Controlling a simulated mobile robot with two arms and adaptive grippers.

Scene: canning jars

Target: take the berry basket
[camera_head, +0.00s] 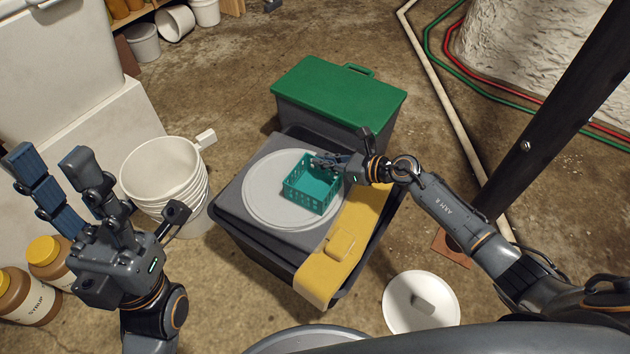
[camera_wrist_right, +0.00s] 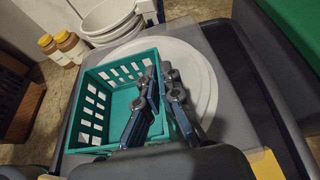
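The teal berry basket (camera_head: 312,190), an open box with slotted walls, sits on a round pale grey disc (camera_head: 262,205) on top of a dark grey bin. In the right wrist view the basket (camera_wrist_right: 95,108) looks empty where its inside shows. My right gripper (camera_head: 325,162) is at the basket's far right wall. In the wrist view its fingers (camera_wrist_right: 160,76) straddle that wall, one inside and one outside, with the tips close together; they appear closed on it. My left gripper (camera_head: 50,158) is open and empty at the left, away from the basket.
A green-lidded bin (camera_head: 340,88) stands behind the grey bin, whose yellow flap (camera_head: 345,245) is at the front right. A white bucket (camera_head: 163,170) stands to the left. Syrup jars (camera_head: 28,298) are at the lower left. A white lid (camera_head: 421,302) lies on the floor, front right.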

